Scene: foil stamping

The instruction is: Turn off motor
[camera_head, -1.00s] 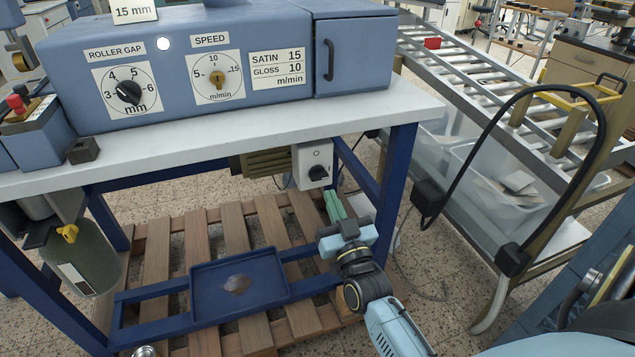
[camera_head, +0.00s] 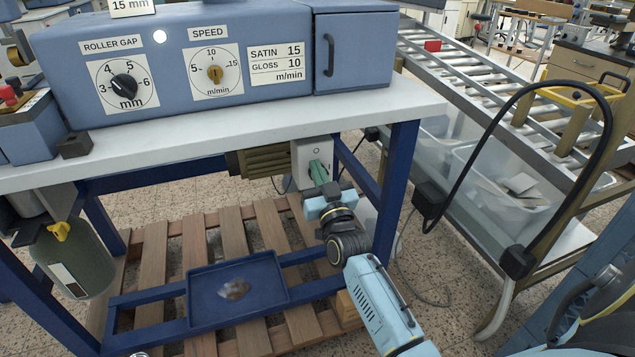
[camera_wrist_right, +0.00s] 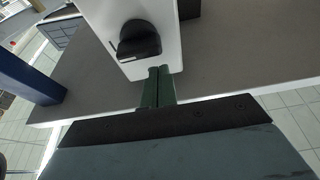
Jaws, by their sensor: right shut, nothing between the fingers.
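The motor (camera_head: 268,161) sits under the white table top, with a light grey switch box (camera_head: 300,153) at its right end. My right gripper (camera_head: 318,168) is shut and empty, its green fingertips in front of the switch box's lower part and covering the knob in the head view. In the right wrist view the black rotary knob (camera_wrist_right: 137,42) shows on the pale switch box (camera_wrist_right: 95,15). There the shut fingertips (camera_wrist_right: 158,72) are just below the knob; I cannot tell whether they touch the box. My left gripper is not in view.
The blue machine (camera_head: 215,55) stands on the white table (camera_head: 230,128). A blue table leg (camera_head: 397,190) is right of my right gripper. A blue tray (camera_head: 238,290) lies below over wooden slats. A black cable (camera_head: 460,180) hangs by the roller conveyor (camera_head: 500,95).

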